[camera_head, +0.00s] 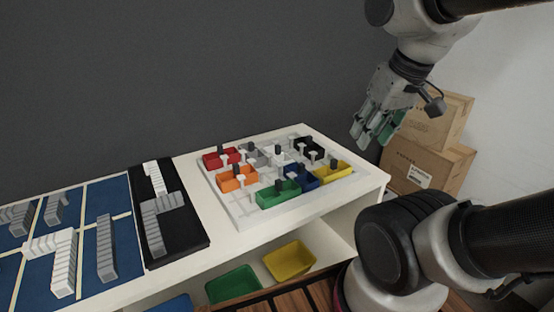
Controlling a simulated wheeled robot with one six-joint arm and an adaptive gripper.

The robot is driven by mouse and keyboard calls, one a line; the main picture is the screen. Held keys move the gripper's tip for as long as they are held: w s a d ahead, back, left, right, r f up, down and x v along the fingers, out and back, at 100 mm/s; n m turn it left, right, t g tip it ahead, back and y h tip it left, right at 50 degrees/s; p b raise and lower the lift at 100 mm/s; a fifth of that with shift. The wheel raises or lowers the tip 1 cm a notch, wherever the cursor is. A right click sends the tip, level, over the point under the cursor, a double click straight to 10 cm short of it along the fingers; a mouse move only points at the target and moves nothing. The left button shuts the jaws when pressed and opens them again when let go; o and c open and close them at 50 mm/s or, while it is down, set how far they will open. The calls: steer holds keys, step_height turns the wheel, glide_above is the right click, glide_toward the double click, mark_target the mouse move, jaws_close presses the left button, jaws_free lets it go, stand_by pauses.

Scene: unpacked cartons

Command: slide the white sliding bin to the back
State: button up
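The white sliding bin (283,160) sits in the back row of a white sorting tray (236,208) on the table. It has a dark upright knob. A grey bin (258,160) is to its left and a black bin (313,154) to its right.
Red (213,161), orange (230,184), green (270,200), blue (303,187) and yellow (336,177) bins share the tray among white T-shaped dividers. A black tray (190,238) with grey blocks lies left. Cartons (425,165) stand behind, right. A dark wall is behind.

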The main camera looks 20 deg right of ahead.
steer(key=n+g, duration=0.2)
steer(key=g, duration=0.2)
glide_above(278, 145)
step_height(278, 145, down, 8)
steer(key=shift+s+f, duration=0.1)
steer(key=shift+s, duration=0.05)
step_height(278, 145, down, 7)
steer(key=shift+c, duration=0.4)
